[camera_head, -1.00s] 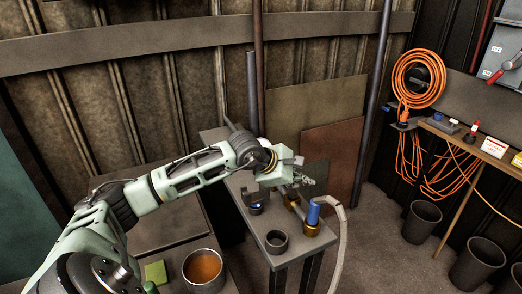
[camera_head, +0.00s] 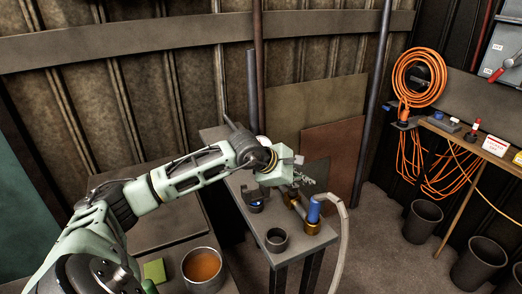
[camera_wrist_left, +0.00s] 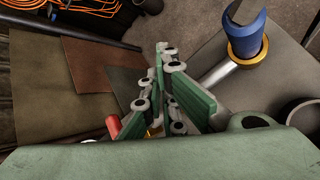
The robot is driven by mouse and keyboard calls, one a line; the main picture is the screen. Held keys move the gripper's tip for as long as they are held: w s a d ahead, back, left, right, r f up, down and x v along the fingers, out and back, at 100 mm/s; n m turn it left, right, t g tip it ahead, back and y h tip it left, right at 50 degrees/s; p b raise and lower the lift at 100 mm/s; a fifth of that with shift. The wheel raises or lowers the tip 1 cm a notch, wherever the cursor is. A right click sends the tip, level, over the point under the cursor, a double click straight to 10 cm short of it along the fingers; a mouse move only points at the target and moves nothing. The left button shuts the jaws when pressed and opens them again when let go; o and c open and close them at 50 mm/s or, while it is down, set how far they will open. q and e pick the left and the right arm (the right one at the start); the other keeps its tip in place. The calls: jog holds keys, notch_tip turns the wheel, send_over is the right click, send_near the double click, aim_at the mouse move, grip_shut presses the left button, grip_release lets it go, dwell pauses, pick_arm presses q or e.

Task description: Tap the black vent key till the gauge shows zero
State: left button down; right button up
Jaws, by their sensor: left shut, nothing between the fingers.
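My left gripper (camera_head: 306,180) is above the far part of a narrow grey table, its fingers shut with nothing between them. In the left wrist view its green fingers (camera_wrist_left: 178,88) sit together in the middle. Beside them are a pipe fitting with a blue part (camera_wrist_left: 245,28) and a brass ring. The blue part (camera_head: 314,210) also shows in the head view, joined to a pale hose. I cannot make out the black vent key or the gauge; the gripper and wrist may hide them. A red piece (camera_wrist_left: 113,126) shows partly behind the fingers. My right gripper is not in view.
A dark ring-shaped cup (camera_head: 277,240) stands on the near part of the narrow table (camera_head: 262,222). A pot of amber liquid (camera_head: 203,268) and a green sponge-like block (camera_head: 154,270) are at the lower left. A pale hose (camera_head: 345,235) hangs off the table's right side.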

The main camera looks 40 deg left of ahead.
pick_arm(q)
jog(key=shift+f+b, duration=0.6)
jog(key=shift+b, duration=0.05)
dwell(0.8)
jog(key=shift+r, duration=0.15)
jog(key=shift+r+p, duration=0.4)
jog(key=shift+r, duration=0.5)
notch_tip(320, 180, up, 6)
jog(key=shift+p, duration=1.25)
jog(key=shift+s+f, duration=0.1)
